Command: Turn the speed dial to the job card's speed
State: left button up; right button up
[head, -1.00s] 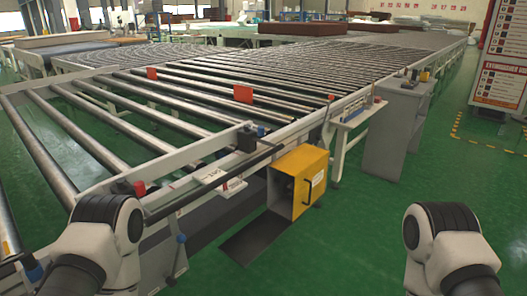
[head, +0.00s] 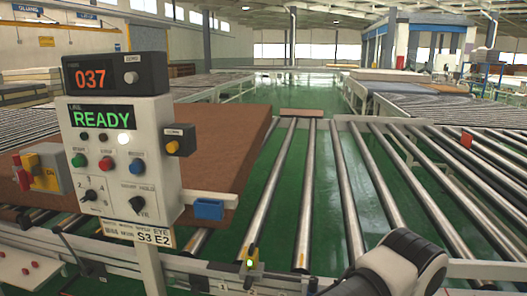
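A grey control box (head: 125,150) on a post stands at the left of the head view. Two black knobs are low on its face. The left knob (head: 90,196) has small numbers around it, and its exact setting is too small to read. The right knob (head: 138,204) has small lettering above it that I cannot read surely. A card (head: 153,238) below the box shows "S3 E2" beside smaller blurred print. A green screen (head: 102,118) reads READY. Neither gripper is in view; only an arm joint of mine shows at the lower right.
A black unit with a red 037 display (head: 91,77) sits on top of the box. Green, red and blue buttons (head: 106,163) lie above the knobs. A brown mattress (head: 230,150) lies behind the box. The roller conveyor (head: 335,190) fills the middle and right.

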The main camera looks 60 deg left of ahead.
aim_at(91, 195)
jog(key=u, duration=2.9)
